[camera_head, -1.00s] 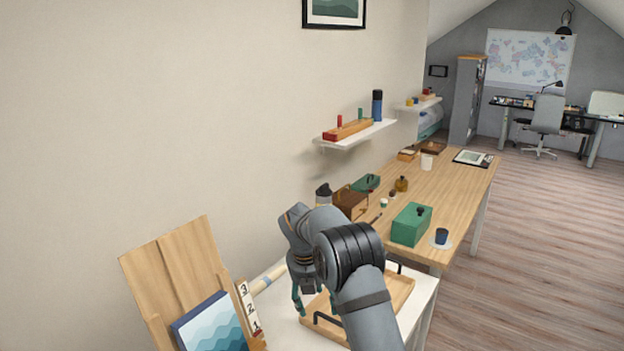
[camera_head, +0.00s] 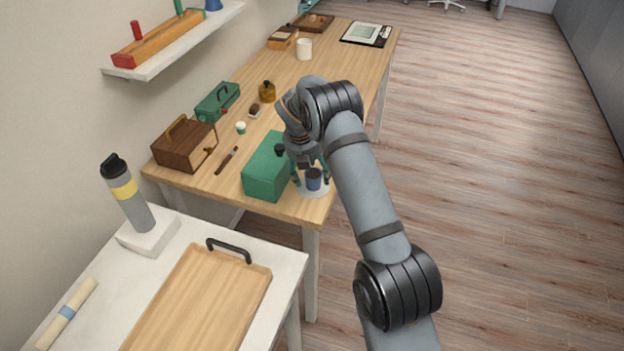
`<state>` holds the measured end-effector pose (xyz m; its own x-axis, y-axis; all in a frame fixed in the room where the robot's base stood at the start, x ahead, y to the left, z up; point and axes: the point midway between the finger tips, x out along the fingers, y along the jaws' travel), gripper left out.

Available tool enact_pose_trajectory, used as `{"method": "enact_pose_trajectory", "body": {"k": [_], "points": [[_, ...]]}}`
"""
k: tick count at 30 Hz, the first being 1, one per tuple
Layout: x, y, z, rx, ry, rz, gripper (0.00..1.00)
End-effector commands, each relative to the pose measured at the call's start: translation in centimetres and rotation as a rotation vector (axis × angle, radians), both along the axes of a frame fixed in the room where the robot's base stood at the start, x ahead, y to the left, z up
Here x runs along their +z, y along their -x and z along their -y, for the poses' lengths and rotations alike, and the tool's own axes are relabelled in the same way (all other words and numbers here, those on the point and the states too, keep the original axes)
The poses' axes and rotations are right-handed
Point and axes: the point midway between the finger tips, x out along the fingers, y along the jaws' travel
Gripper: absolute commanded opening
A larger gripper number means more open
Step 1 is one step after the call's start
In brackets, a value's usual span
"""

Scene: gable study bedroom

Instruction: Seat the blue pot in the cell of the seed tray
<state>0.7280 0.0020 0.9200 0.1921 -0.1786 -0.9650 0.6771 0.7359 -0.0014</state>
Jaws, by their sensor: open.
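The blue pot (camera_head: 314,183) is a small dark blue cup shape, upright on a pale round mat (camera_head: 318,193) near the front right corner of the wooden table. My gripper (camera_head: 311,177) points down at the pot, with its open fingers on either side of it. Whether a fingertip touches the pot I cannot tell at this size. My gripper and forearm hide part of the pot's surroundings. I cannot make out a seed tray with cells in this view.
A green box (camera_head: 266,170) stands close left of my gripper. A brown case (camera_head: 184,146), a green case (camera_head: 217,102) and an amber bottle (camera_head: 267,92) stand farther left and back. A wooden tray (camera_head: 205,300) lies on the white table. A shelf (camera_head: 180,45) juts from the wall.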

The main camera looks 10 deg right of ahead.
Motion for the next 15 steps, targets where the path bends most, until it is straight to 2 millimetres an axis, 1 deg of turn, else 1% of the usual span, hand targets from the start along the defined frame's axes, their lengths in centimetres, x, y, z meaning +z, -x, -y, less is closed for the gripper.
{"method": "enact_pose_trajectory", "body": {"k": [3, 10, 15], "points": [[-0.82, -0.11, 0.04, 0.001, 0.0, -0.001, 0.63], [-0.95, -0.18, 0.14, -0.001, -0.001, 0.001, 0.63], [-0.94, -0.18, 0.17, -0.001, 0.0, 0.0, 0.53]]}}
